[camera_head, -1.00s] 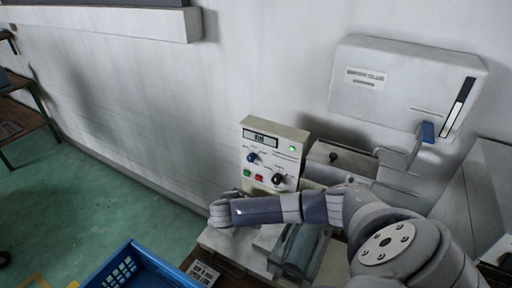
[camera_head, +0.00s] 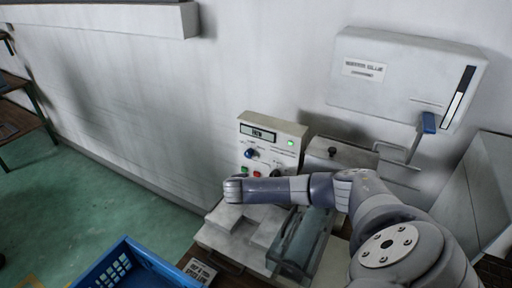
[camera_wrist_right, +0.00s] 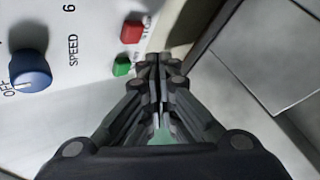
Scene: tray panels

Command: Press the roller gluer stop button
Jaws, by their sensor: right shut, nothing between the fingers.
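The roller gluer's control panel (camera_head: 272,131) stands against the wall, with a display, knobs and buttons. Its red button (camera_head: 257,173) sits right of the green button (camera_head: 245,169), just above my right wrist. In the right wrist view the red button (camera_wrist_right: 131,32) has a partly hidden label beside it. The green button (camera_wrist_right: 122,67) is nearer my fingers. My right gripper (camera_wrist_right: 158,62) is shut and empty, its tips just right of the green button and below the red one in that picture. Contact cannot be told. In the head view its fingers are hidden. My left gripper is not in view.
A blue knob (camera_wrist_right: 30,68) marked SPEED lies left of the buttons. A glue dispenser (camera_head: 402,80) with a blue lever hangs on the wall to the right. A blue crate (camera_head: 130,268) stands at the lower left. The floor on the left is largely clear.

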